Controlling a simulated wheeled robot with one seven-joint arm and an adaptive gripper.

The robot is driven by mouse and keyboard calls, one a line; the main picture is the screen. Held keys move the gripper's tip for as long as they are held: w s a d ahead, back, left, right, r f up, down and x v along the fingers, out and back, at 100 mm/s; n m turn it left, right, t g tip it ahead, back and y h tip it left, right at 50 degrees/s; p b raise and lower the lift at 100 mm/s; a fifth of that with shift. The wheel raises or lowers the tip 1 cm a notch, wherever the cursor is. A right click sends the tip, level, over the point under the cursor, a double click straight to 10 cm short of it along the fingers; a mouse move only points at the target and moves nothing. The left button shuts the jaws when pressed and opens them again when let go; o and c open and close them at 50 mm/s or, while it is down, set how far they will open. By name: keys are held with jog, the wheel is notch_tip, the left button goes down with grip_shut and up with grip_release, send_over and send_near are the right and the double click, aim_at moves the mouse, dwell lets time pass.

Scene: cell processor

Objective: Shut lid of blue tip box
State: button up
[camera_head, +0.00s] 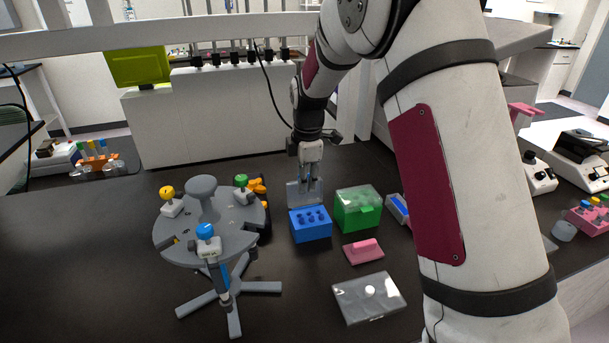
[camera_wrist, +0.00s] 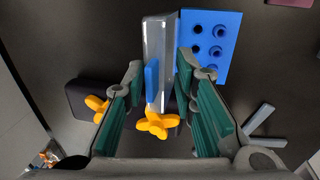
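The blue tip box (camera_head: 311,225) stands on the dark bench with its clear lid (camera_head: 301,192) raised at the back edge. In the wrist view the box (camera_wrist: 227,28) shows its holes at the upper right. The upright lid (camera_wrist: 160,40), with a blue tab (camera_wrist: 152,80), lies between my fingers there. My gripper (camera_head: 309,186) points down over the lid from behind the box. In the wrist view my gripper (camera_wrist: 163,70) is open, with its fingers apart on both sides of the lid. The right finger is close to the lid; I cannot tell whether it touches.
A green tip box (camera_head: 358,210) with its lid down stands right of the blue box. A grey pipette carousel (camera_head: 190,231) stands to the left. A pink block (camera_head: 363,251) and a clear-lidded case (camera_head: 369,298) lie in front. An orange item (camera_wrist: 156,125) lies below the lid.

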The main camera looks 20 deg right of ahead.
jog(key=shift+s+f+p, duration=0.15)
jog(key=shift+s+p, duration=1.2)
jog(key=shift+s, duration=1)
jog(key=shift+s+r+p, duration=0.3)
jog(key=shift+r+p, duration=0.05)
jog(key=shift+r, duration=0.5)
jog(key=shift+s+r+p, duration=0.35)
jog(key=shift+r+p, duration=0.05)
jog(key=shift+r, duration=0.4)
jog(key=shift+s+r+p, duration=0.3)
jog(key=shift+r+p, duration=0.05)
jog(key=shift+r, duration=0.5)
